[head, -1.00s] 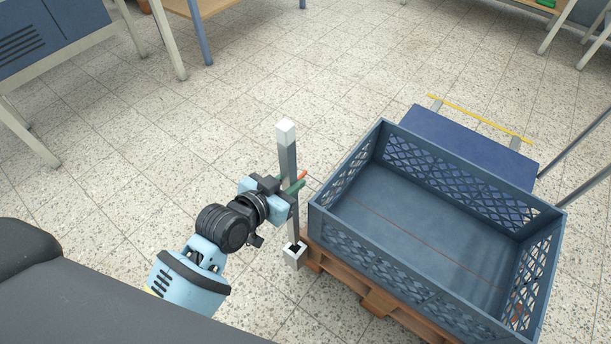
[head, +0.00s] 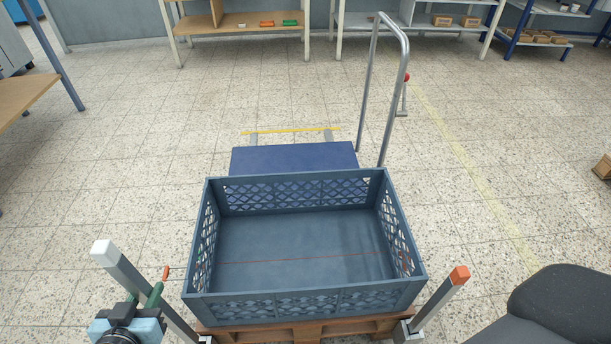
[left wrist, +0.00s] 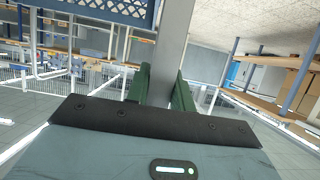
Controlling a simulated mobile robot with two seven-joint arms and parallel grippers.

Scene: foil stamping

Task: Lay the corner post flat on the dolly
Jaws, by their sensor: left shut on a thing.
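The corner post (head: 150,292), a grey square bar with a white cap, stands at the front left corner of the wooden pallet at the lower left of the head view. My left gripper (head: 150,297) is shut on it with green fingers. The post (left wrist: 172,45) rises between these fingers in the left wrist view. Its foot is partly cut off by the head view's lower edge, so I cannot tell whether it still sits in its socket. The dolly (head: 295,159) is a low blue platform behind the crate; its top looks empty. My right gripper is out of view.
A blue-grey crate (head: 300,302) stands on the wooden pallet (head: 310,328), between the post and the dolly. A second post (head: 440,300) with an orange cap stands at the front right corner. The dolly's tall handle (head: 392,100) rises on its right.

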